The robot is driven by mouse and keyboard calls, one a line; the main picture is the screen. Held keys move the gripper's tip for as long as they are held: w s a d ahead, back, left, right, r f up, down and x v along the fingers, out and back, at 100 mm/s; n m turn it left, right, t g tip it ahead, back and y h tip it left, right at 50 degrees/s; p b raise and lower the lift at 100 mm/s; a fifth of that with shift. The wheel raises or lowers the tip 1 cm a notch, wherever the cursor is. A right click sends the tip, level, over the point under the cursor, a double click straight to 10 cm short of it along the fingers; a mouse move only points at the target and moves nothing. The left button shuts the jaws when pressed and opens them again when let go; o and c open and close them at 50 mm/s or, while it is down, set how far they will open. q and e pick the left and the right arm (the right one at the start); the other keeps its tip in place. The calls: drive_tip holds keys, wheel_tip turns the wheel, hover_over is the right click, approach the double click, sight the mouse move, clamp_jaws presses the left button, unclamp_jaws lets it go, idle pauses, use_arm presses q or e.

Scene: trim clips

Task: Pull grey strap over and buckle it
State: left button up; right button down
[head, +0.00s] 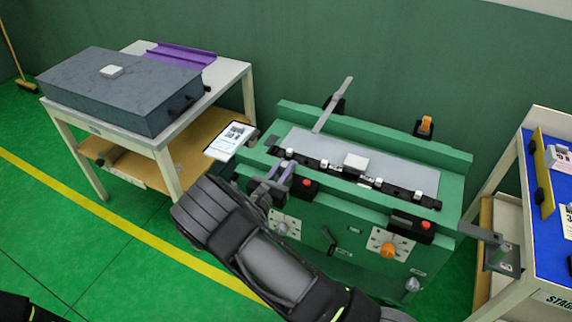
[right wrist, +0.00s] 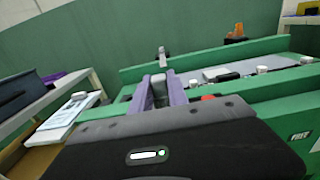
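The grey strap (head: 331,106) is a flat bar rising at a tilt from the back of the green machine (head: 372,129), over its grey top plate. Its upper end also shows in the right wrist view (right wrist: 162,56), beyond my fingertips. My right gripper (head: 285,174), with purple fingers, is over the machine's front left edge, apart from the strap in the head view. In the right wrist view a gap shows between its fingers, with something grey seen in it; I cannot tell how far off that is. I cannot clearly make out the buckle. My left gripper is out of view.
A white block (head: 356,162) and a dark strip with small clips lie across the plate. Red buttons (head: 425,226) and an orange knob (head: 390,250) are in front. A table with a grey case (head: 120,90) is farther left; a blue-topped bench (head: 545,235) is right.

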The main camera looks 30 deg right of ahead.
drive_tip(key=shift+s+a+f, duration=0.1)
drive_tip(key=shift+a+f, duration=0.1)
drive_tip(key=shift+a, duration=0.05)
drive_tip(key=c, duration=1.5)
unclamp_jaws()
drive_tip(key=shift+a+r, duration=0.1)
drive_tip(key=shift+r, duration=0.05)
drive_tip(key=shift+o, duration=1.1)
drive_tip(key=b+v, duration=0.1)
drive_tip(key=v, duration=0.6)
drive_tip(key=shift+s+a, duration=0.25)
